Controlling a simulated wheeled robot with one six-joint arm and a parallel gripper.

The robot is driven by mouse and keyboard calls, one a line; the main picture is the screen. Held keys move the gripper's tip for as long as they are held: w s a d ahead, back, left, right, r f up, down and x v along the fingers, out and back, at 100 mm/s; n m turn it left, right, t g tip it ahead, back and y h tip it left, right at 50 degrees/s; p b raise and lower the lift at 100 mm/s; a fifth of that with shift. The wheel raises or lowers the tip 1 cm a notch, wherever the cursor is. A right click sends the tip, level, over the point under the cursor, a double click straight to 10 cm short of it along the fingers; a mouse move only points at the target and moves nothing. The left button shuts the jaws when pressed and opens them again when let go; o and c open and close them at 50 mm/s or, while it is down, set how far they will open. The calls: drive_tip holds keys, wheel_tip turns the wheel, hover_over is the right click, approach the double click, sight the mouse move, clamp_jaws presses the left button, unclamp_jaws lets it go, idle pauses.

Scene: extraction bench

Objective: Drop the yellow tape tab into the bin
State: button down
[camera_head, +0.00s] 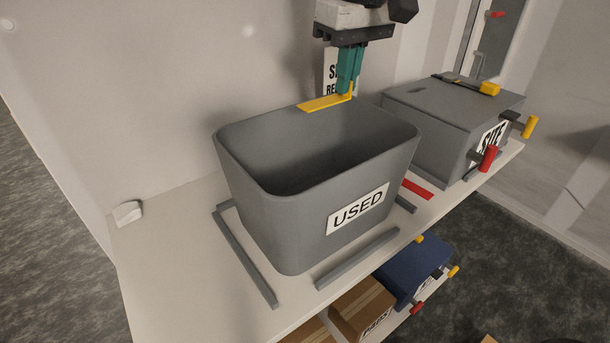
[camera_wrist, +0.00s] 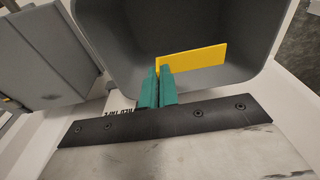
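The yellow tape tab (camera_head: 326,102) is a flat yellow strip with a short upturned end. My gripper (camera_head: 348,90) has teal fingers shut on that end. The tab shows at the far rim of the grey bin (camera_head: 285,210) labelled USED, reaching left from the fingertips. In the wrist view the tab (camera_wrist: 193,59) extends right from the teal fingers (camera_wrist: 160,80), over the bin's opening (camera_wrist: 235,20). The bin's inside looks empty where visible. Whether the tab touches the rim I cannot tell.
A grey box (camera_head: 440,125) with yellow and red handles stands right of the bin. Grey strips (camera_head: 247,258) frame the bin on the white bench (camera_head: 175,270). A red strip (camera_head: 417,188) lies between bin and box. A sign stands behind my gripper.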

sight(345, 98)
drive_tip(key=shift+f, duration=2.3)
drive_tip(key=c, duration=1.6)
unclamp_jaws()
drive_tip(key=shift+r, duration=0.15)
drive_tip(key=r, duration=0.5)
drive_tip(key=s+r, duration=0.1)
drive_tip(key=r, duration=0.1)
drive_tip(key=shift+d+r, duration=0.25)
